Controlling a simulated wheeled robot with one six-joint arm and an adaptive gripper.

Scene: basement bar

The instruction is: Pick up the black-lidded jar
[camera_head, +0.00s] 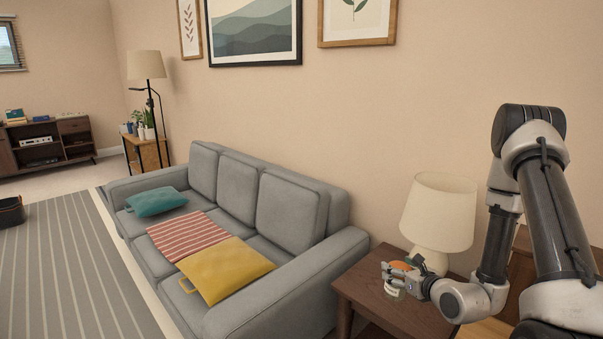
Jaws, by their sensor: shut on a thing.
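My gripper (398,279) reaches in from the right, over the wooden side table (372,302). It is shut on a small jar (393,291), whose pale lower part with a light label shows below the fingers. The fingers hide the jar's upper part, so I cannot make out its black lid. The jar is small in this view, and I cannot tell whether its base touches the table top or hangs above it.
A table lamp (438,215) with a cream shade stands close behind my gripper. An orange item (402,266) lies just behind the fingers. The grey sofa (285,275) with cushions is left of the table. Bare table top shows in front.

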